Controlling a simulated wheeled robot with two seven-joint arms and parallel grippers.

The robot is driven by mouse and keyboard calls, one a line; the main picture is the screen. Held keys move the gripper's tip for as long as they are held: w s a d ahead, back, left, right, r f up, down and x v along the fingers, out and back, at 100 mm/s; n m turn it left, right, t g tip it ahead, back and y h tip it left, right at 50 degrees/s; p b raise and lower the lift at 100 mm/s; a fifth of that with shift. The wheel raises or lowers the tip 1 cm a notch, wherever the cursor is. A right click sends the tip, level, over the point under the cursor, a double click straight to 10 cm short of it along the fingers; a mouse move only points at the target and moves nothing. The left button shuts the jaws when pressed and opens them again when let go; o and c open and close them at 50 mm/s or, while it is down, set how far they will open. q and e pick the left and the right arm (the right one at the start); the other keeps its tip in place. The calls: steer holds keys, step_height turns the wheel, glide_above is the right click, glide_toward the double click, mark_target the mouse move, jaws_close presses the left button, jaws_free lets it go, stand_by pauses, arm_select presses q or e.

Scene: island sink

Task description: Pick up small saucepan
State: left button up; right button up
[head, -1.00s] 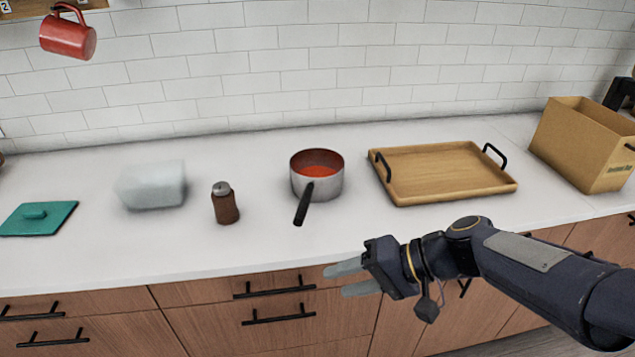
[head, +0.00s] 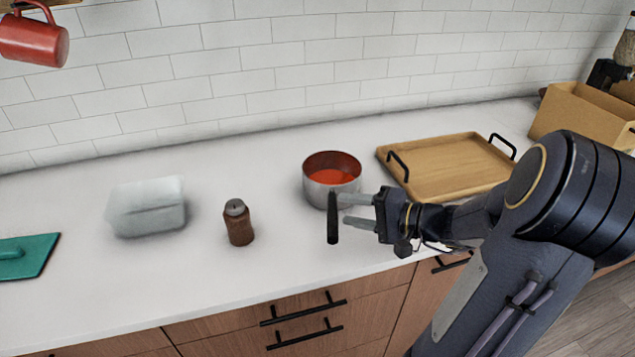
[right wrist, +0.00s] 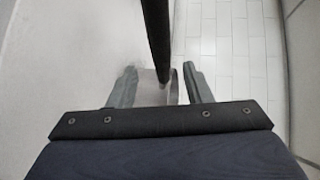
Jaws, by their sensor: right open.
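The small saucepan (head: 322,187) is a grey metal pan with red contents, standing upright on the white counter. Its black handle (head: 333,225) points toward the counter's front edge. My right gripper (head: 352,210) is open, its fingertips close to the right side of the handle and just in front of the pan body. In the right wrist view, a black bar that looks like the handle (right wrist: 156,35) runs down from the top toward the gap between the open fingers (right wrist: 160,85). I cannot tell whether they touch it. My left gripper is not in view.
A wooden tray (head: 430,185) with black handles lies right of the pan, behind my right arm. A brown shaker (head: 238,225), a pale translucent container (head: 146,208) and a green lid (head: 35,262) are to the left. A cardboard box (head: 575,122) stands far right. A red mug (head: 35,42) hangs upper left.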

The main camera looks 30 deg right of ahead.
mark_target(332, 200)
steer(key=shift+x, duration=0.75)
steer(key=p+x, duration=0.1)
steer(key=x, duration=0.4)
steer(key=shift+a+p, duration=0.2)
steer(key=shift+p, duration=0.1)
jaws_close()
steer(key=shift+r, duration=0.15)
